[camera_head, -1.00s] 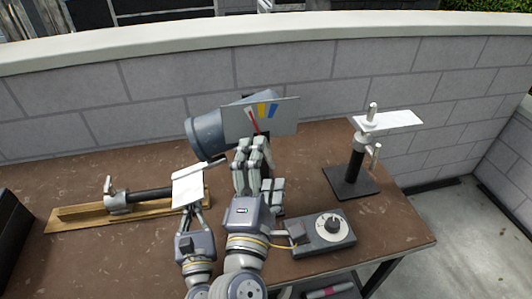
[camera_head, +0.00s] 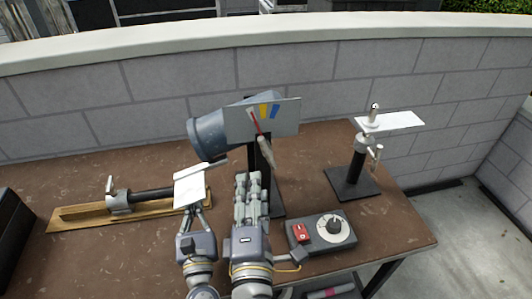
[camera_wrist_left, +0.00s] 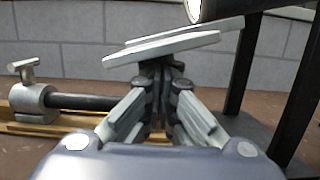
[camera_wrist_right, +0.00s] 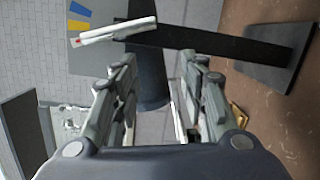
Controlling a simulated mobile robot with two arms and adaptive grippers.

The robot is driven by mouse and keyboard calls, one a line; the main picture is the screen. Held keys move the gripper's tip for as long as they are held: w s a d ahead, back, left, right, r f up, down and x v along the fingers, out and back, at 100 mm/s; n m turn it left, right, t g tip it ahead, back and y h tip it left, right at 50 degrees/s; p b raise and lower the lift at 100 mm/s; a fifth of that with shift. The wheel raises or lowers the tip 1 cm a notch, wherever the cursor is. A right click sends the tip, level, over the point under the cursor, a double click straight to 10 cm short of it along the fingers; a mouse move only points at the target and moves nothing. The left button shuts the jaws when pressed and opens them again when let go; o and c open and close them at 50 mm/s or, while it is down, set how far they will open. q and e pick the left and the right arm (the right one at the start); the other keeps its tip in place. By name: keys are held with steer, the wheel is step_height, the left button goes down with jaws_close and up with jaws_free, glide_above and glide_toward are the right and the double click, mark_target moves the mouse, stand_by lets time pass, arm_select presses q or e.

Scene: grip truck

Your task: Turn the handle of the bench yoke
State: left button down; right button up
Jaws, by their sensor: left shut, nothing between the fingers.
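The bench yoke stands on the brown bench. A grey lamp drum (camera_head: 207,136) is on it, with a grey panel (camera_head: 287,117) bearing yellow and blue marks and a red pointer in front. Its pale handle (camera_head: 266,152) hangs tilted below the panel. The handle also shows in the right wrist view (camera_wrist_right: 118,30), beyond the fingers and clear of them. My right gripper (camera_head: 252,178) is open and empty, just below the handle; its spread fingers show in the right wrist view (camera_wrist_right: 163,75). My left gripper (camera_head: 193,208) is shut, its tips close beneath a white plate (camera_head: 190,186).
A black rod with a metal clamp (camera_head: 118,201) lies on a wooden board (camera_head: 75,216) at left. A grey box (camera_head: 322,245) with a dial and red switch sits front right. A clamp stand (camera_head: 352,182) with a white plate stands at right. A block wall runs behind.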

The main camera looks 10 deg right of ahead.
step_height(320, 180, down, 5)
steer(key=a+g+y, duration=0.1)
steer(key=a+y, duration=0.1)
steer(key=y, duration=0.4)
steer(key=m+t+y, duration=0.4)
steer(key=m, duration=0.7)
glide_toward(269, 151)
steer(key=x, duration=1)
steer(key=shift+w+a+r, duration=0.1)
steer(key=shift+w+r, duration=0.05)
steer(key=shift+w, duration=0.15)
jaws_close()
